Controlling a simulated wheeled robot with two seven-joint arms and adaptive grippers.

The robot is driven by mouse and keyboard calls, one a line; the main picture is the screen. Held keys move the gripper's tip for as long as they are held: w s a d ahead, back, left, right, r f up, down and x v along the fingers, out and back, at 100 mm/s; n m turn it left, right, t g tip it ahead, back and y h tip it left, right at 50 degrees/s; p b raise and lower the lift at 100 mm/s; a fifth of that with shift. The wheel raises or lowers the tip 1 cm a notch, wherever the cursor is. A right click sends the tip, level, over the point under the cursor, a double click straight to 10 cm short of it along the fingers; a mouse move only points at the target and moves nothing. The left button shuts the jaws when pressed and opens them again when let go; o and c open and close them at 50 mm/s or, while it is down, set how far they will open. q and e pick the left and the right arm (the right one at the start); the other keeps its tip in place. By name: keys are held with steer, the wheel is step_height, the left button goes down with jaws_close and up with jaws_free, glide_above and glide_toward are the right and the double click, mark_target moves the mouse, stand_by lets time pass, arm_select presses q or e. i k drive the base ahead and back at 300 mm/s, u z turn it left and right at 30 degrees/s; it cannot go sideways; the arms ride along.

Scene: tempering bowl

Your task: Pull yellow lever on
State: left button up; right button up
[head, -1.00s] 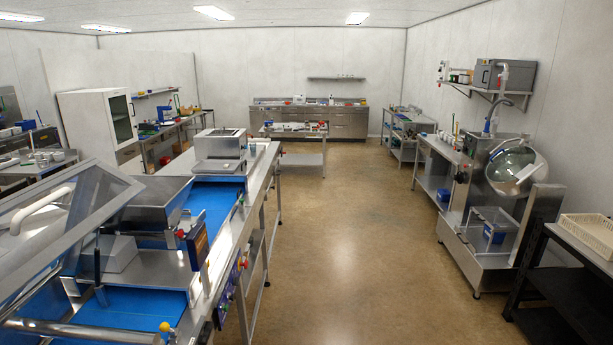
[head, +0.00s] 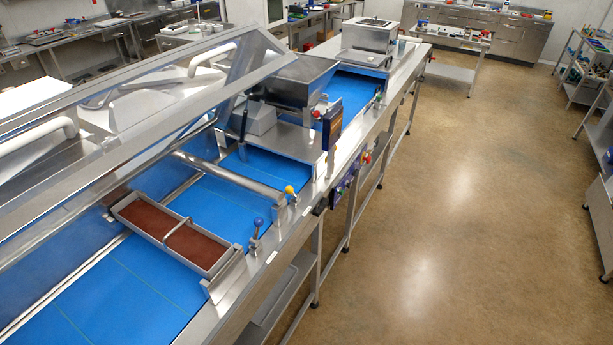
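The yellow lever (head: 290,190) is a small yellow knob on a short metal stem. It stands on the near side rail of the conveyor machine, at the near end of a metal roller bar (head: 228,172). A similar lever with a blue knob (head: 258,222) stands on the same rail, closer to me and to the left. Neither of my grippers shows in the head view.
A blue conveyor belt (head: 130,285) runs along the machine, with a metal-framed tray of brown material (head: 180,262) over it. A raised clear cover (head: 225,75) and a metal hopper (head: 290,82) stand over the belt. The floor (head: 440,220) to the right is clear.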

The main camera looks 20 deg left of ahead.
mark_target(289, 190)
steer(key=u, duration=0.75)
